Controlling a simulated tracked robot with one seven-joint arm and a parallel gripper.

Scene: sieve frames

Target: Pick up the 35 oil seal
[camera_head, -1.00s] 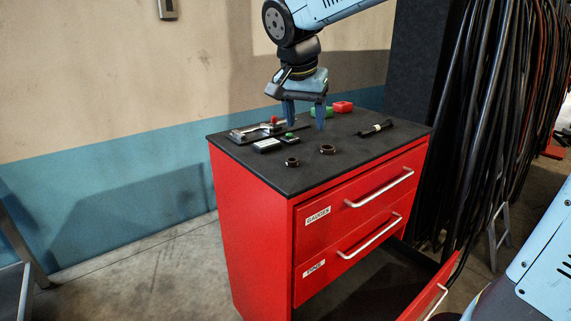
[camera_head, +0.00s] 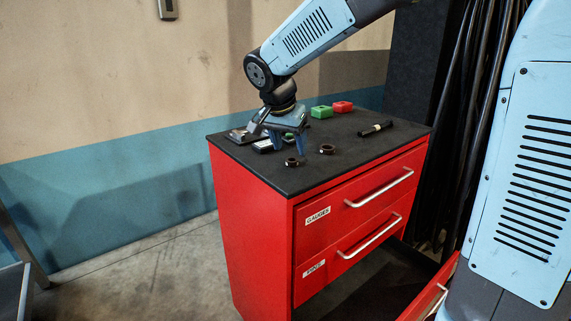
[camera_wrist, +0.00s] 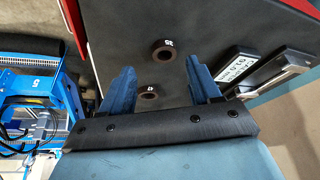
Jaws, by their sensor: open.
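Two dark brown ring seals lie flat on the black cabinet top (camera_head: 350,151). In the wrist view, the upper ring (camera_wrist: 162,50) has a small label that seems to read 35; it appears to be the front-left ring (camera_head: 291,162) in the head view. The other ring (camera_wrist: 149,91), with a small label I cannot read surely, seems to be the right one (camera_head: 327,149). My gripper (camera_head: 287,149) is open and empty above the top, close behind the front-left ring. In the wrist view, the upper ring lies just beyond the gap between my fingertips (camera_wrist: 160,67).
Labelled gauge blocks (camera_wrist: 241,69) lie on the gripper's left in the head view. The red cabinet (camera_head: 262,225) has an open bottom drawer (camera_head: 433,297).

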